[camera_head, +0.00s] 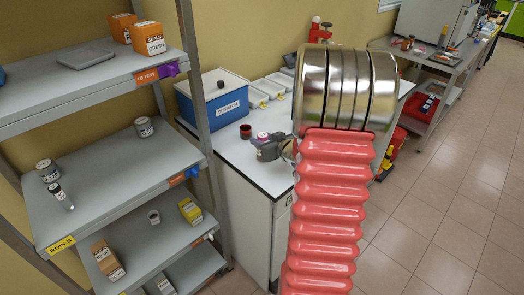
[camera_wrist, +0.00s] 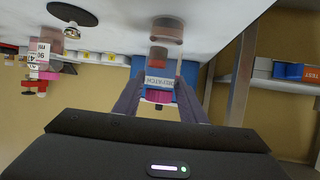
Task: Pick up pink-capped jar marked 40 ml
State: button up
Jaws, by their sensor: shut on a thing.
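My gripper (camera_wrist: 161,78) is shut on a small jar with a pink cap (camera_wrist: 158,97), which shows between the fingers in the upside-down wrist view. In the head view my gripper (camera_head: 270,149) is low over the white bench, with the pink cap (camera_head: 263,135) beside it. The writing on the held jar is too small to read, and I cannot tell whether the jar touches the bench.
A dark red jar (camera_head: 245,131) stands on the bench (camera_head: 231,150) near my gripper. A blue box (camera_head: 213,96) and white trays (camera_head: 268,87) stand behind. A grey shelf rack (camera_head: 100,190) is at the left.

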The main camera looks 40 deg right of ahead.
notch_tip(320, 180, up, 10)
dwell(0.7)
dwell(0.4)
